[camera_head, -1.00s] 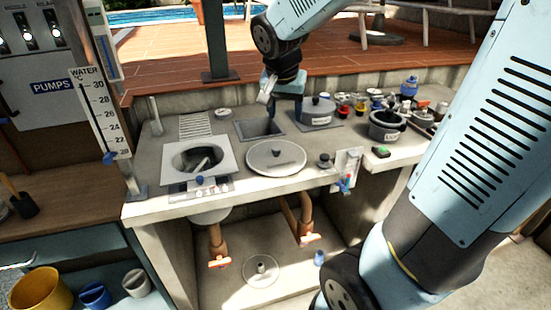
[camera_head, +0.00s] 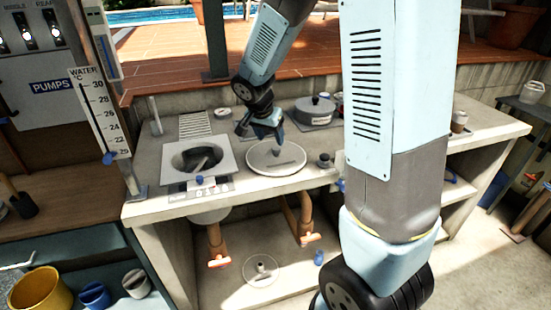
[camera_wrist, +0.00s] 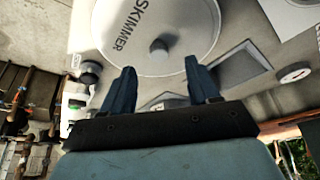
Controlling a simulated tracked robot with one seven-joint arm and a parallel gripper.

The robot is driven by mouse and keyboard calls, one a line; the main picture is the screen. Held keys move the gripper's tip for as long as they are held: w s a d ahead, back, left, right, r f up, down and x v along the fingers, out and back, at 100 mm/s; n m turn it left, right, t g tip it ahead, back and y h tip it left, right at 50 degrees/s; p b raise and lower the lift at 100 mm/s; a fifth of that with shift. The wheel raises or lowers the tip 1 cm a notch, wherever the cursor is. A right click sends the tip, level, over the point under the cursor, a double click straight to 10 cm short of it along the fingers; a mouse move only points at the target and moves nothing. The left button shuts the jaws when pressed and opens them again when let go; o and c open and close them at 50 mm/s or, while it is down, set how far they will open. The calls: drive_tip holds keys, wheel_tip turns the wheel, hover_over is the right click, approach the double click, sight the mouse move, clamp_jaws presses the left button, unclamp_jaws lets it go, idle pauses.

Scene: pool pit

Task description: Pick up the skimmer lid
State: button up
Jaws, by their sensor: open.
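The skimmer lid (camera_head: 290,165) is a pale round disc lying flat on the counter. In the wrist view it fills the upper middle, its rim cut off at the top, with dark SKIMMER lettering on the lid (camera_wrist: 132,25) and a short round knob (camera_wrist: 158,52) at its middle. My gripper (camera_head: 268,142) is above the lid's far side in the head view. In the wrist view, the open fingers of my gripper (camera_wrist: 161,72) point towards the lid, one on each side of the knob's line, with nothing between them. The knob is apart from both fingers.
Left of the lid is a square frame (camera_head: 171,150) around a dark round opening. A grey lidded pot (camera_head: 313,112) stands behind right, and a small knobbed item (camera_head: 325,160) sits right of the lid. My arm hides much of the counter's right part.

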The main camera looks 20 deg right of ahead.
sight(276, 148)
drive_tip(key=shift+d+x, duration=0.15)
drive_tip(key=shift+x, duration=1.55)
drive_tip(key=shift+d+x, duration=0.2)
drive_tip(key=shift+x, duration=1.45)
drive_tip(key=shift+w+r, duration=0.15)
drive_tip(key=shift+w, duration=0.05)
clamp_jaws()
